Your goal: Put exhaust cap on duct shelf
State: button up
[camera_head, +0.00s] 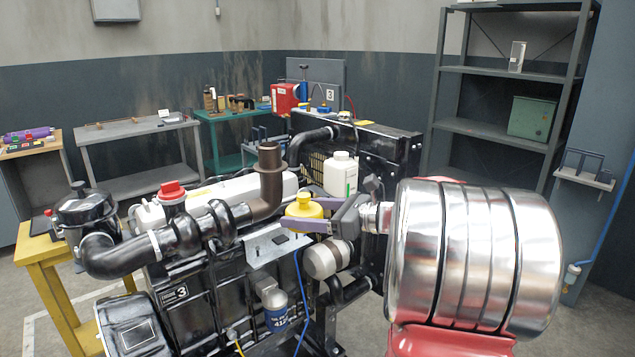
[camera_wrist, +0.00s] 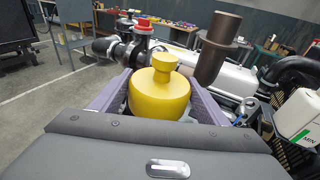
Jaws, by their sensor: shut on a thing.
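The yellow exhaust cap (camera_head: 303,208) has a wide round body and a narrow knob on top. It also shows upright between purple fingers in the wrist view (camera_wrist: 160,92). My gripper (camera_head: 308,214) is shut on the cap, with one finger on each side, and holds it in front of the brown exhaust pipe (camera_head: 270,182). In the wrist view the pipe (camera_wrist: 217,48) stands behind and to the right of the cap. A small grey shelf (camera_head: 586,178), seemingly the duct shelf, is on the blue-grey duct at the far right, well away from my gripper.
The black engine (camera_head: 200,290) fills the lower middle, with a metal plate (camera_head: 268,249) below the cap. A white bottle (camera_head: 340,176) stands behind my gripper. A dark shelving rack (camera_head: 490,128) is at the back right. Open floor (camera_head: 595,315) shows below the shelf.

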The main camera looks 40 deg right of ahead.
jog(key=w+a+f+n+g+y, duration=0.1)
jog(key=w+a+f+n+y, duration=0.1)
jog(key=a+f, duration=0.6)
jog(key=w+a+f+n+g+y, duration=0.15)
jog(key=a+f, duration=0.25)
jog(key=f, duration=0.9)
jog(key=s+a+f+n+g+y, duration=0.2)
jog(key=a+f, duration=1.2)
jog(key=f, duration=0.1)
jog(key=shift+s+a, duration=0.25)
jog(key=shift+d+y, duration=0.15)
jog(key=shift+y, duration=0.1)
